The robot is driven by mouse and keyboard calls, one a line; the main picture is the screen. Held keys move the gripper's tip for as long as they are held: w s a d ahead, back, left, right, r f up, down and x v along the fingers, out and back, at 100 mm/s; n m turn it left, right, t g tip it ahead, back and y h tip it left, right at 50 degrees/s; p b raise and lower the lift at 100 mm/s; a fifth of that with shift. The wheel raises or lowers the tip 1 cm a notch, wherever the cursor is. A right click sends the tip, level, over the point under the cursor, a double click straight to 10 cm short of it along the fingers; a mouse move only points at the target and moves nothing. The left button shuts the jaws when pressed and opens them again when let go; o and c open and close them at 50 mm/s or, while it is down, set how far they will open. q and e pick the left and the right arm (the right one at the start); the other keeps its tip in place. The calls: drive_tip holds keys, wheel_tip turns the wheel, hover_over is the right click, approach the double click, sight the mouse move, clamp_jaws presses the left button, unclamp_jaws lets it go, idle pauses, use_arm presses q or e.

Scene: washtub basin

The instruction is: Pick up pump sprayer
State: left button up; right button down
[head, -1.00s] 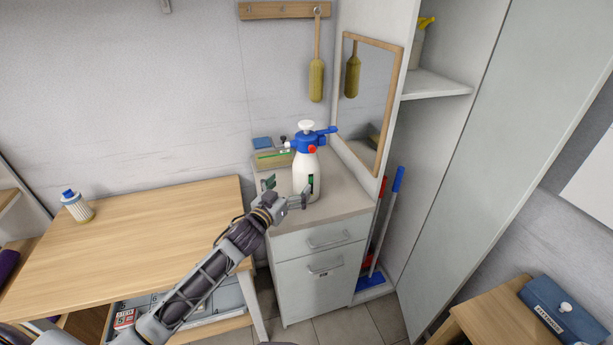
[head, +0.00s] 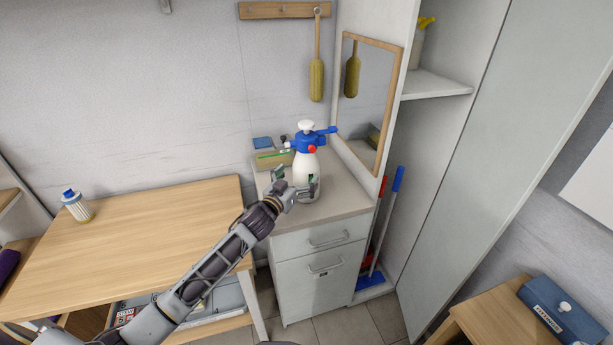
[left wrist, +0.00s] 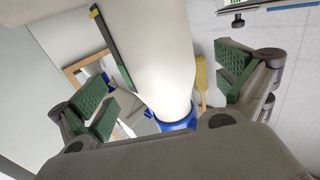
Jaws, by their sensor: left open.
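The pump sprayer (head: 305,163) stands upright on the grey cabinet top. It has a white bottle, a blue head with a red spot, and a white pump knob. My left gripper (head: 296,182) is open at the lower part of the bottle, with a finger on either side. In the left wrist view the sprayer's white body (left wrist: 155,55) lies between the open green-padded fingers (left wrist: 165,95), with gaps visible on both sides. The gripper hides part of the bottle's lower front in the head view. My right gripper is not in view.
A box with a green stripe (head: 272,160) sits behind and left of the sprayer. A framed mirror (head: 378,105) stands on the right. The wooden table (head: 150,225) at left holds a small bottle (head: 77,206). A brush (head: 317,78) hangs above.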

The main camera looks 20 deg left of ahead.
use_arm(q)
drive_tip(key=shift+w, duration=0.2)
drive_tip(key=shift+w+d+r, duration=0.15)
drive_tip(key=shift+w+d, duration=0.05)
drive_tip(key=shift+w, duration=0.45)
drive_tip(key=shift+w+d+r, duration=0.15)
drive_tip(key=shift+w+d, duration=0.05)
drive_tip(key=shift+w, duration=0.4)
drive_tip(key=shift+w+d, duration=0.2)
drive_tip(key=shift+w, duration=0.9)
drive_tip(key=c, duration=1.5)
drive_tip(key=shift+r, duration=0.1)
